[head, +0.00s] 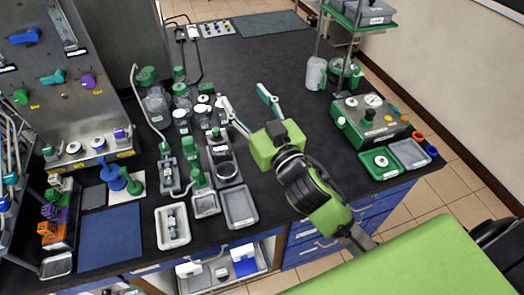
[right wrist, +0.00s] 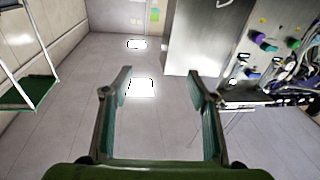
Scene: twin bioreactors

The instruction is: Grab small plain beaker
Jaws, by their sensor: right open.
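My right gripper (head: 241,93) reaches over the black bench from the lower right, its two fingers spread and nothing between them. In the right wrist view the gripper (right wrist: 160,77) is also open and empty, with floor and wall beyond it. Clear glass vessels, some with green caps (head: 157,108), stand in a cluster left of the gripper. A small clear vessel (head: 203,117) stands close to its left finger. I cannot tell for sure which vessel is the small plain beaker. My left gripper is not in view.
Grey trays (head: 239,207) and a white tray (head: 172,227) lie along the front edge. A green instrument box (head: 371,121) and a shelf stand (head: 347,45) are at the right. A tall panel (head: 68,85) stands at the left. The bench middle behind the gripper is clear.

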